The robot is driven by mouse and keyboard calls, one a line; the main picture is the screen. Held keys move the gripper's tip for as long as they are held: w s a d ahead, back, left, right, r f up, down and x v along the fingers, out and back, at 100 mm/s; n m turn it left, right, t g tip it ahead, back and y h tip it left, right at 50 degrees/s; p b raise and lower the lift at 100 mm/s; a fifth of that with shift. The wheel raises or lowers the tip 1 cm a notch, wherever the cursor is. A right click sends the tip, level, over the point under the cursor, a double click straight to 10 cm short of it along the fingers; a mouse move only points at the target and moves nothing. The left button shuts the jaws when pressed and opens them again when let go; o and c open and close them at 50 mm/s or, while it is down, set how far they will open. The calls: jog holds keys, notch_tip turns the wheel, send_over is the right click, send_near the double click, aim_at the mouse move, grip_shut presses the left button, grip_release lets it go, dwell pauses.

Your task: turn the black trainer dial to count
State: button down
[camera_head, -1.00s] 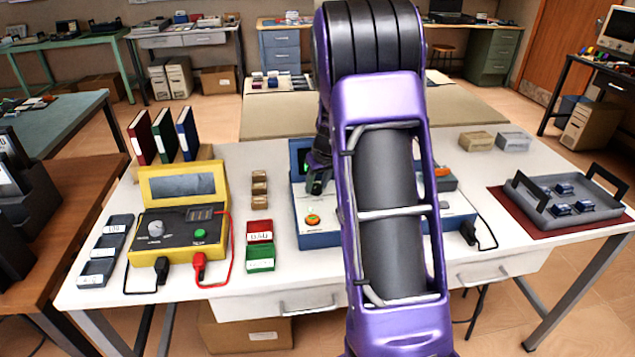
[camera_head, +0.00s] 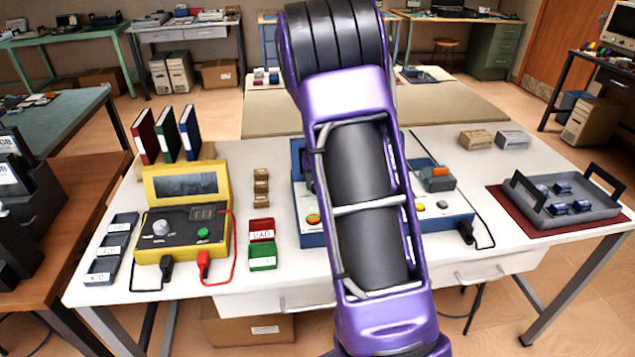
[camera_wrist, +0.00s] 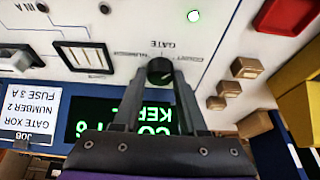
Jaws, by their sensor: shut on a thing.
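The trainer (camera_head: 312,239) is a blue-edged case with a pale panel on the white table, mostly hidden by my arm in the head view. In the wrist view its panel (camera_wrist: 128,22) appears upside down. The black dial (camera_wrist: 159,70) sits by the word GATE, with COUNT printed to its right and NUMBER to its left. My gripper (camera_wrist: 158,82) is shut on the dial, one finger on each side. The dial's exact pointing direction is unclear. A screen (camera_wrist: 91,129) with green letters lies behind the fingers, partly covered. The gripper is hidden in the head view.
A green lamp (camera_wrist: 193,16) glows on the panel. A grey tray (camera_head: 590,215) stands right. A job card (camera_wrist: 28,125) lies beside the screen.

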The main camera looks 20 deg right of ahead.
jog(key=shift+c, duration=2.3)
grip_release()
jog(key=p+v, duration=0.2)
jog(key=v, duration=1.5)
jog(key=shift+r, duration=0.2)
